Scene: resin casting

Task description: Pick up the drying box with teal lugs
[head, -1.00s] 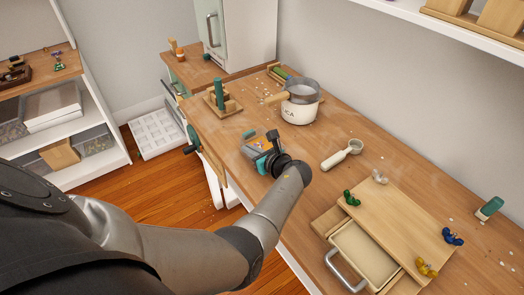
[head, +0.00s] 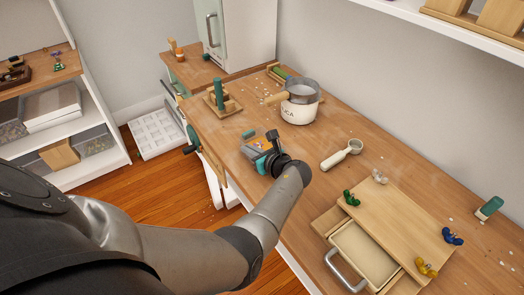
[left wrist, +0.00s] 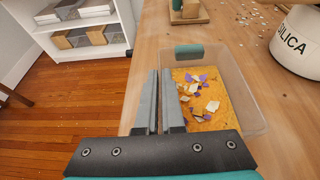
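The drying box (left wrist: 255,113) is a clear, open-topped tub on the wooden bench, with a teal lug (left wrist: 189,51) on its far end and orange grains with white and purple pieces inside. In the head view, the box (head: 252,151) is partly hidden by my left gripper (head: 267,158). In the left wrist view, the left gripper's grey fingers (left wrist: 160,76) are close together along the box's left rim, with the wall seemingly between them. The near end of the box is hidden behind the gripper. My right gripper is not in view.
A white silica pot (head: 298,111) stands behind the box, and a wooden stand with a green post (head: 218,95) at its back left. A white scoop (head: 342,154) and a wooden board with an open drawer (head: 365,252) lie to the right. The bench edge is close on the left.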

